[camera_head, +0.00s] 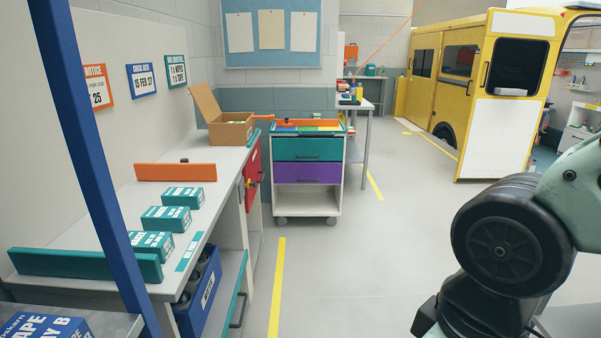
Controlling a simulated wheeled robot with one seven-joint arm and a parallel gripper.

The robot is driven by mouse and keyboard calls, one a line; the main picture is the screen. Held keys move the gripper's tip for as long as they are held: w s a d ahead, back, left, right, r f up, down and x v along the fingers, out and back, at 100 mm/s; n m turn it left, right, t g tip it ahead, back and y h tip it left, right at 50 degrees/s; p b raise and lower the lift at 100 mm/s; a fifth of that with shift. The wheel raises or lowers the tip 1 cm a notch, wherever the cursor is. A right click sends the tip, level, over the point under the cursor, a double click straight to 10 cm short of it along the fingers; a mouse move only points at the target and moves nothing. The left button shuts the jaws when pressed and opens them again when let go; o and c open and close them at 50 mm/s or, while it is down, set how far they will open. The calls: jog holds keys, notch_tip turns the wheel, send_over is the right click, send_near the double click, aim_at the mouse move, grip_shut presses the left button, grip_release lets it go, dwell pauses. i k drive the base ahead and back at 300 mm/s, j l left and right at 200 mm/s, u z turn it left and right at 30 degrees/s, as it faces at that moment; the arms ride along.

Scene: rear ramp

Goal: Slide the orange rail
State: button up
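The orange rail (176,172) is a low straight bar standing across the workbench (205,205) on the left, towards its far end. A small dark knob shows just behind its top edge. A teal rail (85,264) of similar shape lies across the near end of the bench. Three teal and white boxes (165,218) stand in a row between the two rails, with a gap between the farthest box and the orange rail. My gripper is not in view; only links of my arm show at the lower right.
A blue post (90,150) crosses the view in front of the bench. An open cardboard box (231,128) stands behind the orange rail. A drawer cart (308,172) stands beyond the bench, and a yellow van (512,110) at right. The middle floor is clear.

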aim_at(307, 122)
jog(key=i, duration=2.05)
jog(key=i+u, duration=0.1)
jog(key=i, duration=0.35)
jog(key=i+l+u, duration=0.15)
jog(key=i, duration=0.35)
jog(key=i+l+u, duration=0.1)
jog(key=i, duration=0.35)
jog(key=i+l+u, duration=0.15)
jog(key=i, duration=0.3)
jog(key=i+l+u, duration=0.2)
jog(key=i, duration=0.25)
jog(key=i+u, duration=0.25)
jog(key=i, duration=0.2)
jog(key=i+l+u, duration=0.2)
jog(key=i+l, duration=0.1)
jog(key=i, duration=0.1)
